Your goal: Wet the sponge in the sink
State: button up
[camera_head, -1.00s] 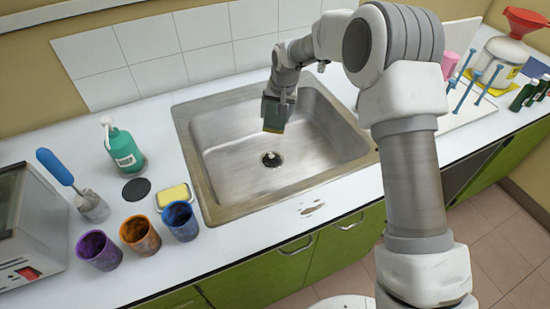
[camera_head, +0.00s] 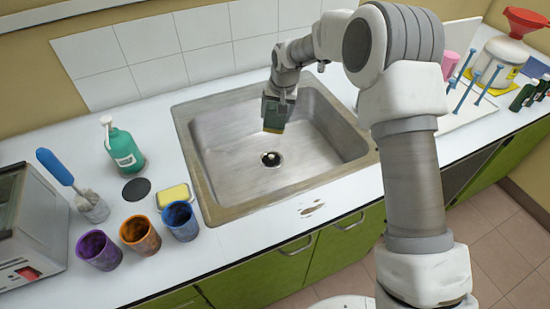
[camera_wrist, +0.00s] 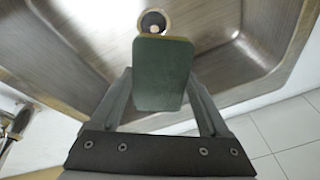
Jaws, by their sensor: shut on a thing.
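The sponge, green on one face with a thin yellow edge, shows in the head view (camera_head: 274,121) and in the wrist view (camera_wrist: 162,76). My gripper (camera_head: 275,108) is shut on the sponge, with a finger on each side of it; it also shows in the wrist view (camera_wrist: 165,95). The sponge hangs inside the sink (camera_head: 215,125), above the basin floor and behind the drain hole (camera_head: 271,159). No running water is visible. My arm hides part of the sink's right back edge and any faucet there.
Left of the sink stand a green bottle (camera_head: 123,150), a yellow bar in a dish (camera_head: 172,195), and purple (camera_head: 99,250), orange (camera_head: 139,235) and blue (camera_head: 180,221) cups. The basin's front is clear.

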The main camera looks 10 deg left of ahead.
aim_at(275, 112)
jog(key=shift+r, duration=0.1)
jog(key=shift+r+p, duration=1.1)
jog(key=shift+r, duration=0.85)
jog(key=shift+d, duration=0.1)
